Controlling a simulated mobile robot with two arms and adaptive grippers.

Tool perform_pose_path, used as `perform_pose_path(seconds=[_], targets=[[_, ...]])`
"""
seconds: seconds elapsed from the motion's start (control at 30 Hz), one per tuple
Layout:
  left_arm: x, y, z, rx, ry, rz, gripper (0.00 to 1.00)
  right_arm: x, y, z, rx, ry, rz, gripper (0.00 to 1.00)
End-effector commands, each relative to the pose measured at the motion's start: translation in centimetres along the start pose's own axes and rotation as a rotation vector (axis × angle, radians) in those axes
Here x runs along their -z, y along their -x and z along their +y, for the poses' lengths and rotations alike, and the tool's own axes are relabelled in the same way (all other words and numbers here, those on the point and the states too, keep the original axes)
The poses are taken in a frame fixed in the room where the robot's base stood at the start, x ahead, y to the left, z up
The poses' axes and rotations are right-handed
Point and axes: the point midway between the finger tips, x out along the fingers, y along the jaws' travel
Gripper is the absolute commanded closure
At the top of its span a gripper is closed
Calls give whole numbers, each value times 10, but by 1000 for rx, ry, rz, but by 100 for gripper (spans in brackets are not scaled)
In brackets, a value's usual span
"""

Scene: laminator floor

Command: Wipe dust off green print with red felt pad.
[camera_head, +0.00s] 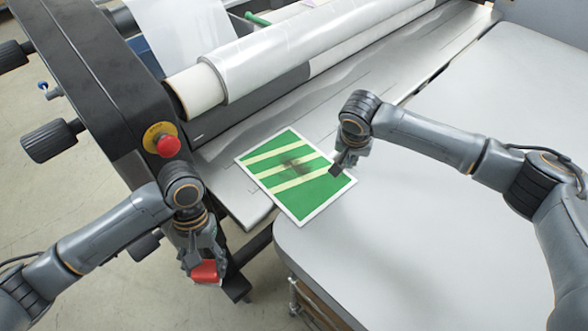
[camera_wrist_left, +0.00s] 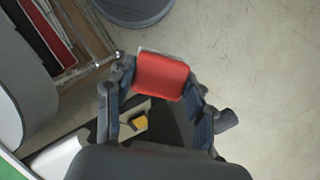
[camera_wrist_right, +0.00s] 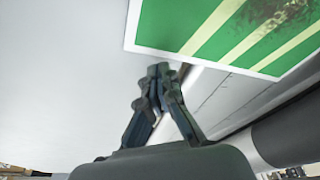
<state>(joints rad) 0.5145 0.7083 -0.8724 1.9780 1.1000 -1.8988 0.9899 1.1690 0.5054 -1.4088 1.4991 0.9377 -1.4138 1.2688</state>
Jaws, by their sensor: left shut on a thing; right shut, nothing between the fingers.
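The green print (camera_head: 296,172) has pale diagonal stripes and a white border. It lies across the laminator's metal bed and the grey table edge, with a dark dust smudge (camera_head: 293,166) near its middle. In the right wrist view the print (camera_wrist_right: 230,30) fills the upper right. My left gripper (camera_head: 205,272) is shut on the red felt pad (camera_wrist_left: 161,76) and holds it out past the table's left edge, above the floor. My right gripper (camera_head: 338,170) is shut and empty, by the print's right edge; whether it touches the print I cannot tell.
The laminator's rollers with white film (camera_head: 270,60) run behind the print. A red emergency button (camera_head: 168,146) sits on its black side housing at left. The grey table (camera_head: 430,220) is clear to the right. A gap separates the table and laminator bed.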

Motion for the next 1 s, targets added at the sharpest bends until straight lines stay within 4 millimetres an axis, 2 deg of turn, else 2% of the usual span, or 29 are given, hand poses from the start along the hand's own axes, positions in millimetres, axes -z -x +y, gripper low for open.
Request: perform_pose_path(seconds=[0.6,0.77,1.0], targets=[[1,-4,0,0,0,0,71,-3,-11,0,1,0,0,100],[0,0,0,0,0,0,71,-2,-7,0,0,0,0,100],[-6,19,0,0,0,0,71,3,9,0,0,0,0,100]])
